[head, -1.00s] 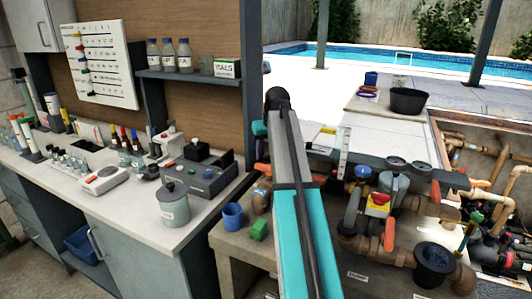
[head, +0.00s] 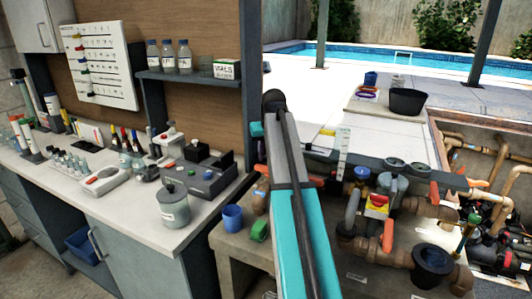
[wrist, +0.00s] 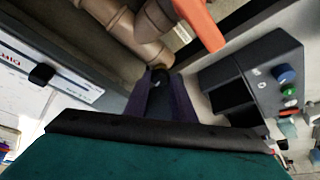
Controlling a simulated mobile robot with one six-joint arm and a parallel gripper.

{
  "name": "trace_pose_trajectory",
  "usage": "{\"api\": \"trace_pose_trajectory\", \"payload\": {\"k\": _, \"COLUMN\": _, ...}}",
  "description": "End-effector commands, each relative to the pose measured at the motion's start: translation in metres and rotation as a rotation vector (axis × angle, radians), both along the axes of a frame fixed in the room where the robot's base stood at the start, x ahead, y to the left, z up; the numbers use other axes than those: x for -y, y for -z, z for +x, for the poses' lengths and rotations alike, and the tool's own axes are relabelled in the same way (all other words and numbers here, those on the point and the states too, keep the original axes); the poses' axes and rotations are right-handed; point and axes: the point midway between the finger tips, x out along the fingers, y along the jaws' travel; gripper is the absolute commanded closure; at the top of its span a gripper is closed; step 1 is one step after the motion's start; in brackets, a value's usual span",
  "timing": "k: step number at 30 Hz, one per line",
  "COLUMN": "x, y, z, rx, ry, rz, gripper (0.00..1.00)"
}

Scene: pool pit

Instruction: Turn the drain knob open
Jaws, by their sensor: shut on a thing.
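My gripper (wrist: 160,98) shows in the wrist view as two dark purple fingers. They are closed around a small dark part, seemingly the drain knob (wrist: 158,84), at the end of a brown pipe (wrist: 128,28). The fingers cover most of the knob, so its turn angle cannot be read. In the head view my teal and grey arm stands in front of the gripper and the knob, and neither can be made out there.
An orange handle (wrist: 201,22) is close above the fingers in the wrist view. A grey box with coloured buttons (wrist: 262,78) is on the right. In the head view, brown pipework and a red-yellow valve (head: 377,203) stand right of my arm, and a workbench (head: 140,208) stands left.

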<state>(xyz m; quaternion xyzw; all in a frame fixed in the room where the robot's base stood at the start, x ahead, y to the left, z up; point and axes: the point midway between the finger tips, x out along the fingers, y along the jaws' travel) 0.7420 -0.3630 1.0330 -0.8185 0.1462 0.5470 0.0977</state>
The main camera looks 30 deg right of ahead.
Motion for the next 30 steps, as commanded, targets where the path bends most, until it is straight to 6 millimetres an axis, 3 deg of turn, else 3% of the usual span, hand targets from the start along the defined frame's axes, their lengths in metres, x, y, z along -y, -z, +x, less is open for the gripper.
{"api": "trace_pose_trajectory", "payload": {"k": 7, "x": 0.0, "y": 0.0, "z": 0.0, "rx": -0.001, "ry": 0.002, "rz": -0.001, "gripper": 1.0}}
{"api": "trace_pose_trajectory", "payload": {"k": 8, "x": 0.0, "y": 0.0, "z": 0.0, "rx": -0.001, "ry": 0.002, "rz": -0.001, "gripper": 0.72}}
{"api": "trace_pose_trajectory", "payload": {"k": 10, "x": 0.0, "y": 0.0, "z": 0.0, "rx": -0.001, "ry": 0.001, "rz": 0.0, "gripper": 0.61}}
{"api": "trace_pose_trajectory", "payload": {"k": 23, "x": -0.001, "y": -0.002, "z": -0.001, "rx": 0.0, "ry": 0.0, "rz": 0.0, "gripper": 0.6}}
{"api": "trace_pose_trajectory", "payload": {"k": 30, "x": -0.003, "y": -0.019, "z": -0.007, "rx": 0.002, "ry": 0.0, "rz": -0.002, "gripper": 0.6}}
